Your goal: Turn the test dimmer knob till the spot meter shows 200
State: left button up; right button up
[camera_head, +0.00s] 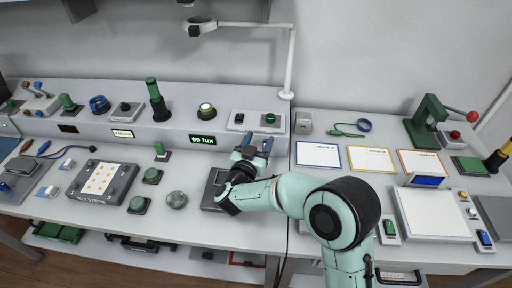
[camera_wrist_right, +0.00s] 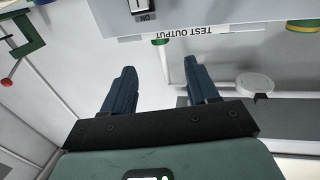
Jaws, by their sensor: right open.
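The spot meter display (camera_head: 202,140) glows green and reads 90 lux. A green knob (camera_head: 270,118) sits on a light panel (camera_head: 255,124), to the right of a black switch (camera_head: 239,118); I take it to be the test dimmer knob. My right gripper (camera_head: 254,143) is open and empty, just in front of and below that panel, apart from the knob. In the right wrist view the open fingers (camera_wrist_right: 160,72) point toward the panel's edge. The upside-down label TEST OUTPUT (camera_wrist_right: 208,30) shows beside a sliver of green (camera_wrist_right: 160,42). My left gripper is not in view.
A lamp arm (camera_head: 291,60) rises right of the panel. A small grey box (camera_head: 303,123) stands there too. A dark pad (camera_head: 213,190) lies under my right forearm. Green knobs (camera_head: 152,175) and a round grey dome (camera_head: 176,199) stand to the left.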

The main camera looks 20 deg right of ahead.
jog(key=shift+v, duration=1.2)
dwell(0.7)
